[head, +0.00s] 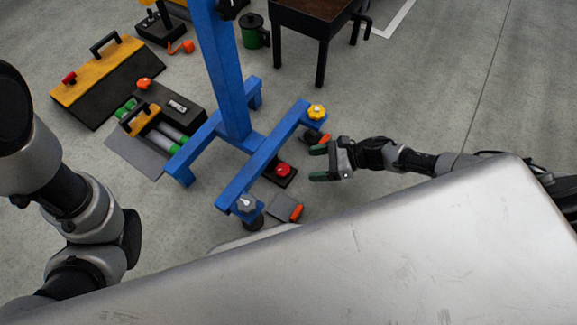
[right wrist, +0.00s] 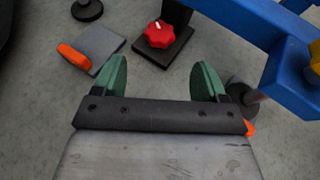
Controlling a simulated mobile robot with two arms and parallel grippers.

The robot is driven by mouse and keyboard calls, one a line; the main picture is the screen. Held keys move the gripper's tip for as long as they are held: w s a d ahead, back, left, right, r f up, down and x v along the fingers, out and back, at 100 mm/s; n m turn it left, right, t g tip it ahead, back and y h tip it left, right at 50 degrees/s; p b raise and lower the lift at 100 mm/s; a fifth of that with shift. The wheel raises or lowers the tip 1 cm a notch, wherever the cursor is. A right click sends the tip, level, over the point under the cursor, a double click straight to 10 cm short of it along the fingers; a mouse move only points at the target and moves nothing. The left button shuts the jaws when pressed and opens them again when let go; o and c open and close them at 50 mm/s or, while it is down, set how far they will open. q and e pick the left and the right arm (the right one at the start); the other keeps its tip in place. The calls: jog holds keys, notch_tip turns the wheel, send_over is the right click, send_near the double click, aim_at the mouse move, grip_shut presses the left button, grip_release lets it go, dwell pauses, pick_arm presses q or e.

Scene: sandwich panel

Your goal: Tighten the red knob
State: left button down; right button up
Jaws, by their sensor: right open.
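The red knob (head: 283,169) sits on a small dark base (head: 279,179) on the floor, beside the blue stand's foot. In the right wrist view the red knob (right wrist: 160,35) is star-shaped and lies beyond the fingertips, roughly midway between them. My right gripper (head: 319,162) is open and empty, to the right of the red knob in the head view. Its green fingers also show in the right wrist view (right wrist: 162,80), spread apart and not touching the knob. My left arm (head: 90,225) comes in from the left; its gripper is not visible.
The blue stand (head: 230,80) carries a yellow knob (head: 317,112) and a grey knob (head: 247,203) on its foot. A grey plate with an orange end (head: 285,207) lies near. Toolboxes (head: 105,80) stand at the left, a dark table (head: 312,15) at the back.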

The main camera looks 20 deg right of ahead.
aim_at(287, 169)
jog(key=b+x, duration=0.3)
jog(key=x, duration=0.4)
jog(key=shift+w+a+f, duration=0.1)
jog(key=shift+a+f, duration=0.1)
jog(key=shift+w+a, duration=0.15)
jog(key=shift+a, duration=0.25)
jog(key=c, duration=0.9)
jog(key=shift+m, duration=0.3)
